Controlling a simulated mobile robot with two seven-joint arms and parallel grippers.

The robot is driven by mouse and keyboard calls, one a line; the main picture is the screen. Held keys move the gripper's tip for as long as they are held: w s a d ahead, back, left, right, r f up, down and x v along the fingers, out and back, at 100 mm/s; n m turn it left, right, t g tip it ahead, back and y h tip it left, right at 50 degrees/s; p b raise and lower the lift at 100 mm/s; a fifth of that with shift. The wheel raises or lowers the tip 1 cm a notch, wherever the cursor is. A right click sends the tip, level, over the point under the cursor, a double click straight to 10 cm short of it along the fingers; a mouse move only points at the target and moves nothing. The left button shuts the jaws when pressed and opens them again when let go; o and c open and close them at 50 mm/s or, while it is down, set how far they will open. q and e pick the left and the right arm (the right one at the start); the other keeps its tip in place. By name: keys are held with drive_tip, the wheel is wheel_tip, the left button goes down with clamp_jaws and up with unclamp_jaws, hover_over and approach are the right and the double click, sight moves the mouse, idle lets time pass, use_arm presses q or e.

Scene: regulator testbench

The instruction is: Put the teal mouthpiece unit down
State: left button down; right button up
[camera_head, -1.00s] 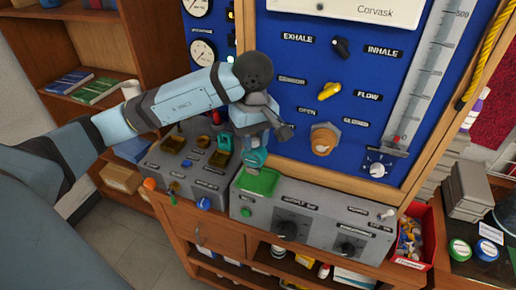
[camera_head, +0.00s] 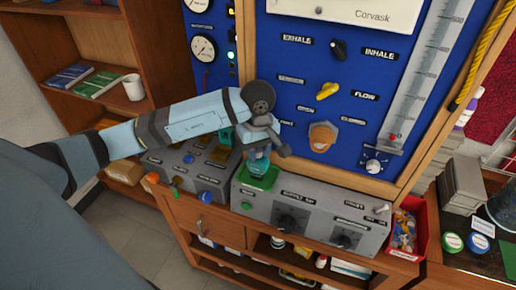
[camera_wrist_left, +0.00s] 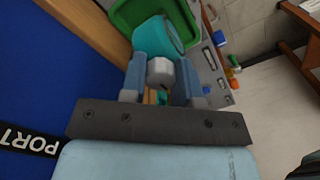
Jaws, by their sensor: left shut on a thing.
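The teal mouthpiece unit (camera_head: 257,166) is between the fingers of my left gripper (camera_head: 260,153), over the green tray (camera_head: 270,182) on top of the grey supply box. In the left wrist view the teal unit (camera_wrist_left: 158,38) and its grey metal end (camera_wrist_left: 161,71) sit between my left gripper's fingers (camera_wrist_left: 161,80). The green tray (camera_wrist_left: 128,14) is just beyond it there. I cannot tell if the unit touches the tray. My right gripper is not in view.
The blue panel (camera_head: 290,130) with knobs stands close behind. The grey supply box (camera_head: 330,219) has dials in front. A grey box with several coloured controls (camera_head: 190,165) is to its left. A red bin (camera_head: 409,232) stands to the right.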

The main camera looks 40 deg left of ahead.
use_arm(q)
drive_tip(key=shift+f, duration=0.2)
drive_tip(key=c, duration=0.9)
unclamp_jaws()
drive_tip(key=shift+o, duration=0.2)
drive_tip(key=shift+r, duration=0.1)
drive_tip(key=shift+r, duration=0.5)
wheel_tip(320, 180, up, 11)
drive_tip(key=b, duration=0.2)
drive_tip(key=shift+r+b, duration=0.15)
drive_tip(key=shift+b, duration=0.15)
